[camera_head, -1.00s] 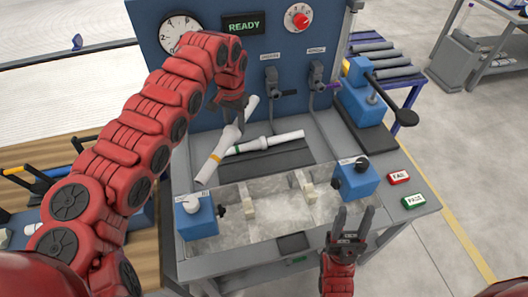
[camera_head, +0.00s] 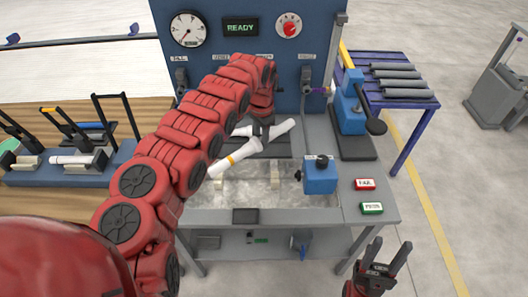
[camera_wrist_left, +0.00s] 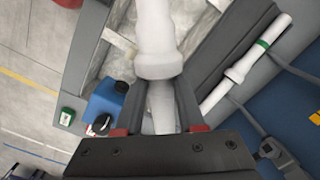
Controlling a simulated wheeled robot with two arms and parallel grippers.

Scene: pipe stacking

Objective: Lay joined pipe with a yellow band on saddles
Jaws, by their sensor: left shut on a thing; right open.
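The white joined pipe with a yellow band (camera_head: 236,157) is held by my left gripper (camera_head: 262,130) above the left part of the trough (camera_head: 315,203), tilted with its lower end toward the front left. In the left wrist view the pipe (camera_wrist_left: 157,35) runs between the dark fingers (camera_wrist_left: 158,112). My right gripper (camera_head: 384,264) is open and empty, at the front right of the bench.
A second white pipe (camera_head: 284,127) lies behind the trough; its green band (camera_wrist_left: 263,43) shows in the left wrist view. A blue block (camera_head: 320,178) with a black knob stands at the trough's right end. FAIL (camera_head: 365,184) and PASS (camera_head: 371,208) buttons sit further right.

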